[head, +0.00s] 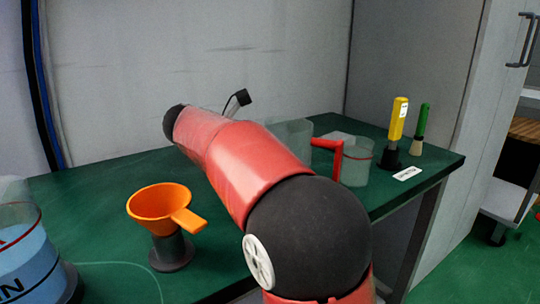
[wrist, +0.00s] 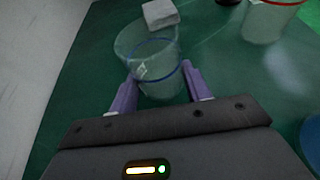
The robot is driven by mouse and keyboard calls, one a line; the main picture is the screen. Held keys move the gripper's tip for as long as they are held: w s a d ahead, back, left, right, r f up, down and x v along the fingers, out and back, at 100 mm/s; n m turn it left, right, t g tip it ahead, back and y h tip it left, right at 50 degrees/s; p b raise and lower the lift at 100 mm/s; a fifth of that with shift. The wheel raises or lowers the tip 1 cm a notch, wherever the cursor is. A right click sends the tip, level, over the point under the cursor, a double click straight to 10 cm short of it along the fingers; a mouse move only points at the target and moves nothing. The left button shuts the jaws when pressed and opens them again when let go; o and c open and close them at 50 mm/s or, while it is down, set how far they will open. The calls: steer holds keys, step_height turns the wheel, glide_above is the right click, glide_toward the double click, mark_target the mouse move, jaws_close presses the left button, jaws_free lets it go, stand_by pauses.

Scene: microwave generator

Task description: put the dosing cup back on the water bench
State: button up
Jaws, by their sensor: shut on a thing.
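The dosing cup, a clear cup with a blue rim (wrist: 160,84), sits between the two purple fingers of my gripper (wrist: 159,72) in the wrist view. The fingers are shut on its sides. The green bench (head: 105,190) and the clear vessel (head: 297,130) show there.
A clear jug with a red handle (head: 357,165) stands right of my arm. Beyond it are a yellow bottle (head: 398,118) and a green tool (head: 422,122). An orange funnel (head: 158,202) stands front left, near a blue-filled container (head: 25,260). A pale block (wrist: 160,13) lies beyond the vessel.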

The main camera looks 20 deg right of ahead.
steer(key=shift+f, duration=1.1)
steer(key=shift+f, duration=0.15)
steer(key=o, duration=1.1)
steer(key=shift+c, duration=0.2)
steer(key=shift+a+r, duration=0.1)
steer(key=shift+r, duration=0.2)
steer(key=v, duration=1.1)
steer(key=shift+a+p, duration=0.4)
